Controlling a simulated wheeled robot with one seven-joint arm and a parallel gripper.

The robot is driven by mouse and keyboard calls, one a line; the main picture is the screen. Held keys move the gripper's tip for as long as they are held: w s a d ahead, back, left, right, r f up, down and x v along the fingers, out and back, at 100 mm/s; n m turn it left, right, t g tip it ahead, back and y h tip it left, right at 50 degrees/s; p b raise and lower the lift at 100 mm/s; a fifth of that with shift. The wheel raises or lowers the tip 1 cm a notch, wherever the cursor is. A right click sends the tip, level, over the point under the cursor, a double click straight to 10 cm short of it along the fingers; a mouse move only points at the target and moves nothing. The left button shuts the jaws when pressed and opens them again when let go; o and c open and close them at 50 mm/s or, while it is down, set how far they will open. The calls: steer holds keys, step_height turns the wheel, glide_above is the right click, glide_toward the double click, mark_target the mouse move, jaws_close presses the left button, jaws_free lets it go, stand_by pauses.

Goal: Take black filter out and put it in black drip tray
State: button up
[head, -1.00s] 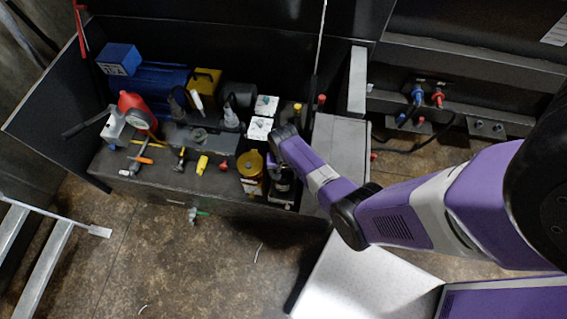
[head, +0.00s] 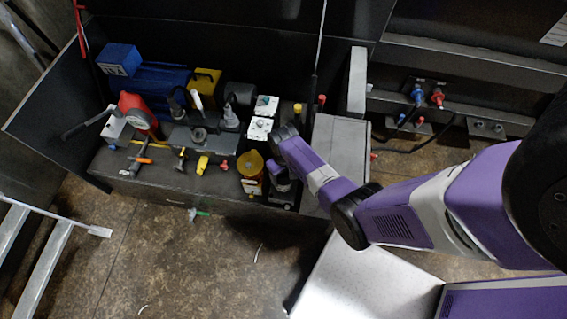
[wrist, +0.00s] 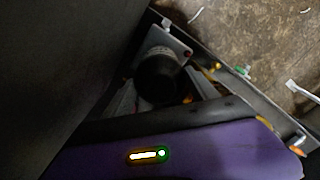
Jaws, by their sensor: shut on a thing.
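The black filter (wrist: 160,76) shows in the wrist view as a dark round cylinder with a paler band on its far side. My gripper (wrist: 163,92) is shut on it, with one pale finger on each side. In the head view, my gripper (head: 282,181) points down at the right end of the open machine compartment, and the filter is mostly hidden by my arm. A dark tray-like base (head: 283,204) is below my gripper in the head view. A greyish plate edge (wrist: 178,42) shows beside the filter in the wrist view. I cannot tell whether the filter touches it.
A grey box (head: 334,160) is close on the right. White-topped units (head: 261,128) stand behind. A dark panel fills the wrist view's left side.

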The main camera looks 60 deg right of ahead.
steer(key=shift+s+n, duration=0.15)
steer(key=shift+n, duration=0.25)
